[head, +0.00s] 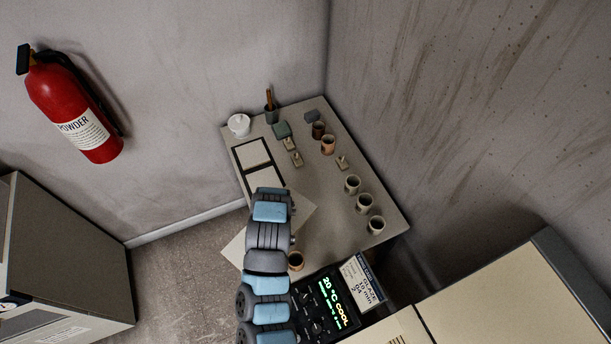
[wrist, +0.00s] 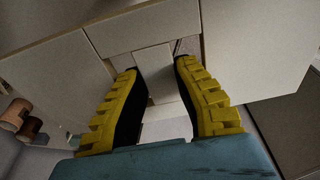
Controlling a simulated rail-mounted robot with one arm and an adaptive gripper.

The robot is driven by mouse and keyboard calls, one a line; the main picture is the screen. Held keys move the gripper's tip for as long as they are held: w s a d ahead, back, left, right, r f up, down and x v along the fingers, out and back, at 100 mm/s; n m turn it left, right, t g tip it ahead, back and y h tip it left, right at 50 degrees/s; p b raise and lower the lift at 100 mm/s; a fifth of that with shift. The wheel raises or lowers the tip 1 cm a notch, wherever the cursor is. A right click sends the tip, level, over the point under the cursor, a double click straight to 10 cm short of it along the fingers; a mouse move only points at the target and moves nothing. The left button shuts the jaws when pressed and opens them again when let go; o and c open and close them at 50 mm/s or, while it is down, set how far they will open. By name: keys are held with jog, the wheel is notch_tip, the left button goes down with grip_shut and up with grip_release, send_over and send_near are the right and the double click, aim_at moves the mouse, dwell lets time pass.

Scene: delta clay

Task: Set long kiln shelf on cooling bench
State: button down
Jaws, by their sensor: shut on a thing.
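The cooling bench (head: 380,210) stands in the corner in the head view. A pale flat slab, seemingly the long kiln shelf (head: 240,251), shows on both sides of my arm and overlaps the bench's near left part. In the head view my arm hides my gripper and the slab's middle. In the wrist view my gripper (wrist: 156,69) has its yellow fingers on either side of a narrow pale piece, and it is shut on the shelf. Broad pale surfaces lie around the fingers. I cannot tell whether the shelf touches the bench.
Two dark-framed pale panels (head: 252,153) lie on the bench's left side. Several cups (head: 364,203) line its right side, and one cup (head: 296,262) stands near the front. A white tub (head: 239,125) is at the back. A control panel (head: 325,303) sits in front.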

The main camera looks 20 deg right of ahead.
jog(key=w+d+f+n+b, duration=0.1)
jog(key=d+n+b, duration=0.1)
jog(key=w+d+f+n+b, duration=0.1)
jog(key=w+d+n+b, duration=0.1)
jog(key=d, duration=0.1)
jog(key=w+d+f+n+b, duration=0.2)
jog(key=d+n, duration=0.1)
jog(key=shift+d+g, duration=0.15)
jog(key=shift+g, duration=0.25)
jog(key=n+b, duration=0.5)
send_over(321, 221)
jog(key=f, duration=0.2)
jog(key=shift+n+g+y, duration=0.3)
jog(key=shift+g+y, duration=0.1)
jog(key=shift+w+d+f, duration=0.1)
jog(key=shift+d+f, duration=0.05)
jog(key=shift+f, duration=1.4)
jog(key=shift+d+f, duration=0.15)
jog(key=shift+f, duration=1.4)
jog(key=shift+f, duration=0.15)
jog(key=shift+f, duration=1.15)
jog(key=shift+f+b, duration=0.3)
jog(key=shift+f, duration=0.25)
